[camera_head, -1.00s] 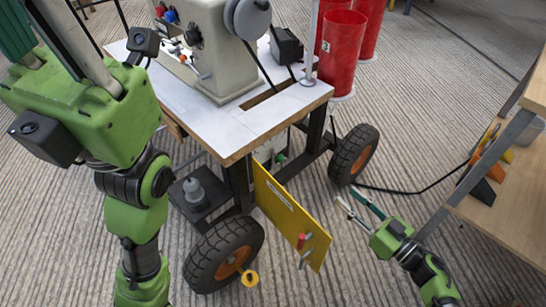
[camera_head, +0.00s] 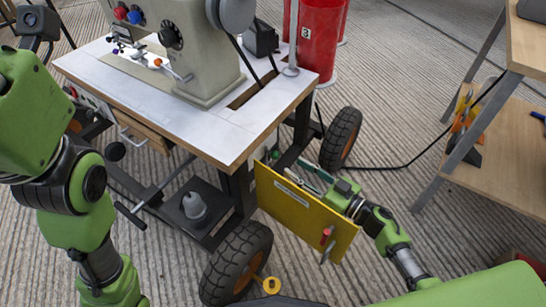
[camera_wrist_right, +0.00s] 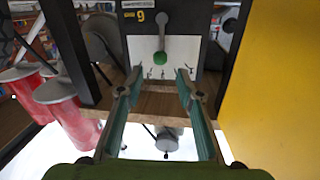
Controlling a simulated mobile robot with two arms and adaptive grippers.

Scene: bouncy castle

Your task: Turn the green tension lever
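The green tension lever is a grey arm with a green knob (camera_wrist_right: 160,60), on a white plate with small marks, in the right wrist view. In the head view a small green knob (camera_head: 276,154) shows under the table, behind the yellow panel. My right gripper (camera_wrist_right: 160,76) is open and empty. Its two fingers point at the white plate, one on each side of the knob in the picture; I see no contact. In the head view the right gripper (camera_head: 302,170) reaches over the yellow panel, which partly hides it. My left gripper is out of view; only its arm shows.
The yellow panel (camera_head: 300,210) stands out from the cart beside my right gripper. The sewing machine table (camera_head: 200,130) is above. Black wheels (camera_head: 341,138) flank the space. A wooden shelf (camera_head: 500,160) stands right; red bins (camera_head: 318,50) stand behind.

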